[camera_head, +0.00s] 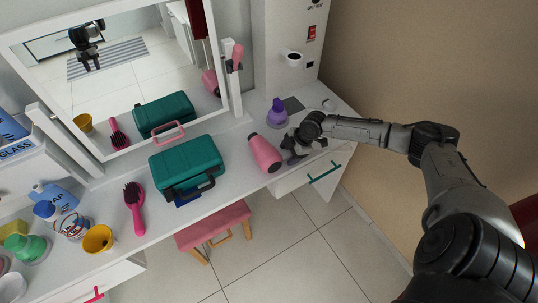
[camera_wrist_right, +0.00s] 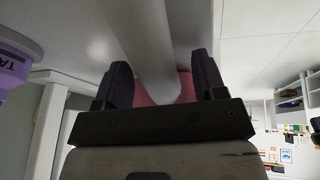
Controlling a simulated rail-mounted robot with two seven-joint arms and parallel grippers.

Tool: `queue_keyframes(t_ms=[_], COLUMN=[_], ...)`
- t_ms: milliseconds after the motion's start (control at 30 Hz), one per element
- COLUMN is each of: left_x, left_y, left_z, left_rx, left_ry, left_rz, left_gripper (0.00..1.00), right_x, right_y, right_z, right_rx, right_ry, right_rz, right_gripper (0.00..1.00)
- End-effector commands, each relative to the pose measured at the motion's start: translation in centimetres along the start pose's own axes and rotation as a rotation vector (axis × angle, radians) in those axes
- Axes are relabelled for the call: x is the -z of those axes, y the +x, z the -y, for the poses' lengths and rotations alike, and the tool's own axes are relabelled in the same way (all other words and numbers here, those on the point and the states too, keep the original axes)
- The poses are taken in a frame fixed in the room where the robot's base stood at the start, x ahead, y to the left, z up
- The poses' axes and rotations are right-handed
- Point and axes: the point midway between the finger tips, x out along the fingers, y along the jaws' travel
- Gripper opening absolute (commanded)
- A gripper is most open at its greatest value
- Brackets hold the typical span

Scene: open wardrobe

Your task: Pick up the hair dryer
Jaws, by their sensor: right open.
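The pink hair dryer (camera_head: 265,153) lies on the white vanity top, right of the green case. My right gripper (camera_head: 290,152) is at its right side, close to the table surface. In the right wrist view, the fingers (camera_wrist_right: 163,75) are open on either side of a pale grey rod-like part (camera_wrist_right: 150,45), with pink of the dryer (camera_wrist_right: 184,85) showing behind it. I cannot tell whether a finger touches it. The dryer's handle is mostly hidden by the gripper in the head view. My left gripper is not directly in view.
A purple bottle (camera_head: 277,112) stands just behind the gripper. The green case (camera_head: 186,163), pink brush (camera_head: 134,205) and yellow cup (camera_head: 98,239) are to the left. A mirror (camera_head: 120,75) stands at the back. A pink stool (camera_head: 213,225) is below the front edge.

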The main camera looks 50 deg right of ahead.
Motion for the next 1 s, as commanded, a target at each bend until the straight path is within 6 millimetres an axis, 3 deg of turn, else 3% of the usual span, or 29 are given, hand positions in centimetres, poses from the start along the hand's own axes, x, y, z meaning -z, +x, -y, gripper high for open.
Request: queue_keyframes(t_ms=[267,900,1000], left_x=[-0.04,0.05,0.06], left_y=[0.01,-0.01,-0.03], left_z=[0.11,-0.29,-0.28], left_rx=[0.003,-0.008,-0.007], left_ry=[0.004,-0.009,-0.009], left_rz=[0.001,-0.001,-0.001], left_gripper=[0.43,0.43,0.43], right_x=[0.00,0.01,0.08], right_y=[0.11,0.09,0.01], right_z=[0.01,0.02,-0.07], right_rx=[0.000,0.001,-0.002], right_ry=[0.000,0.000,0.000], right_rz=[0.000,0.000,-0.002], right_gripper=[0.62,0.01,0.00])
